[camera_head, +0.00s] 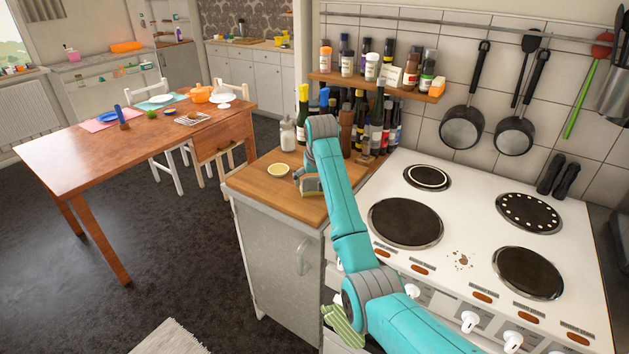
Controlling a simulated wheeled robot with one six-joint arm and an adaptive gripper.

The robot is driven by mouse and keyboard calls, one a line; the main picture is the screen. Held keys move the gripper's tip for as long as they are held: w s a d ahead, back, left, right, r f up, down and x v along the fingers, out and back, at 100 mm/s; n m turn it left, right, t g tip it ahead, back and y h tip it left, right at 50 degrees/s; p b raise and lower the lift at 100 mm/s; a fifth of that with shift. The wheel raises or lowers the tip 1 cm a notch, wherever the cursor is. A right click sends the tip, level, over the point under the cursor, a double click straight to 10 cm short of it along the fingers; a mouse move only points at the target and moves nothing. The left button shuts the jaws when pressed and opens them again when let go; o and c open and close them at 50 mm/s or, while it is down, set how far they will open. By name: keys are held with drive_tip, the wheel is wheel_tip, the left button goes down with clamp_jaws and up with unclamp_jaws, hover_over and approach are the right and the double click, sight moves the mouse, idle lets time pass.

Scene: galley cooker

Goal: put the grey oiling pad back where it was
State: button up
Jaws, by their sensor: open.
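My teal arm reaches over the wooden worktop (262,183) left of the cooker. My gripper (301,179) is open, low over the worktop, and partly hidden behind my own wrist. A small greyish block (313,188) shows right at the gripper, at worktop level; it looks like the grey oiling pad, but I cannot tell for sure or see whether the fingers touch it. A small dish with pale yellow contents (279,169) stands just left of the gripper. The white cooker (458,215) has dark hotplates; one bears a pale ring (429,177), another pale dots (528,212).
Bottles (383,130) crowd the back of the worktop, with a white-capped jar (288,135) beside them. A spice shelf (399,88) and hanging pans (463,126) are above. Brown crumbs (461,259) lie on the cooker. A green striped cloth (343,326) hangs in front.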

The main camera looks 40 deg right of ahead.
drive_tip(key=v, duration=1.2)
drive_tip(key=shift+r, duration=0.15)
